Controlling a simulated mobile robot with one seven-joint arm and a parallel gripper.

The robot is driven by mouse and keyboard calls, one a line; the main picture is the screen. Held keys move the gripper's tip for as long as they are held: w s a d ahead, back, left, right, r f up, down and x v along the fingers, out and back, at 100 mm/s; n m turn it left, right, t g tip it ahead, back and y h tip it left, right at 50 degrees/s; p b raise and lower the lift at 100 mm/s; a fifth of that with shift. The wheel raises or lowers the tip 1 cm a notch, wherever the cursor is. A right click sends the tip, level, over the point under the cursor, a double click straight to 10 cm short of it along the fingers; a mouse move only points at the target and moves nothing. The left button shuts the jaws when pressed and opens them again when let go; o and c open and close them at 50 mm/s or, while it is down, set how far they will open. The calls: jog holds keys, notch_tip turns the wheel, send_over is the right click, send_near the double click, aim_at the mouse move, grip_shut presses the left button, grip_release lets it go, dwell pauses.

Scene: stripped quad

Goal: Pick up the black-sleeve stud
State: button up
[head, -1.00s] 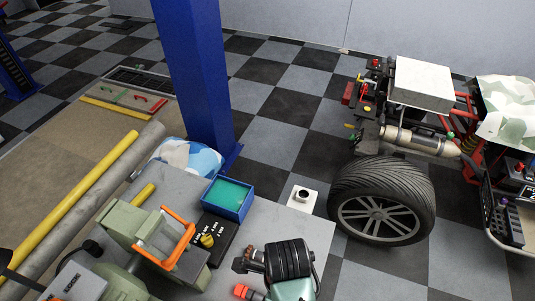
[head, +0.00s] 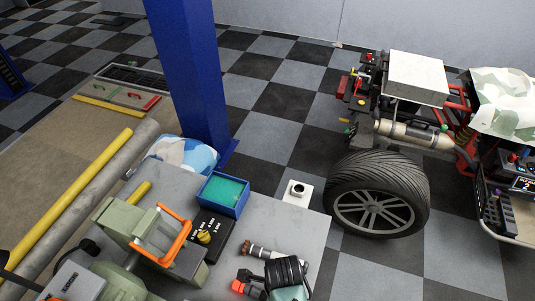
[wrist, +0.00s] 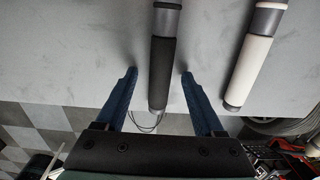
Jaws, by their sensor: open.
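In the wrist view the black-sleeve stud (wrist: 161,70) lies on the grey table, its long black sleeve running up and down the picture with a grey metal part at the top. My gripper (wrist: 158,73) is open, with one blue finger on each side of the stud. Both fingers appear apart from the sleeve; their height above the table is hard to tell. A white-sleeve stud (wrist: 250,62) lies to the right, outside the fingers. In the head view the black-sleeve stud is not clearly visible near the dark wrist part of my arm.
The grey table (head: 305,232) holds a blue bin (head: 239,208), a black box with a yellow knob (head: 205,237) and a green machine with an orange handle (head: 176,223). A large wheel (head: 377,194) is beyond the table's right edge.

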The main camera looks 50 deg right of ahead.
grip_shut()
dwell(0.3)
notch_tip(320, 180, up, 10)
jog(key=shift+w+d+r, duration=0.15)
dwell(0.4)
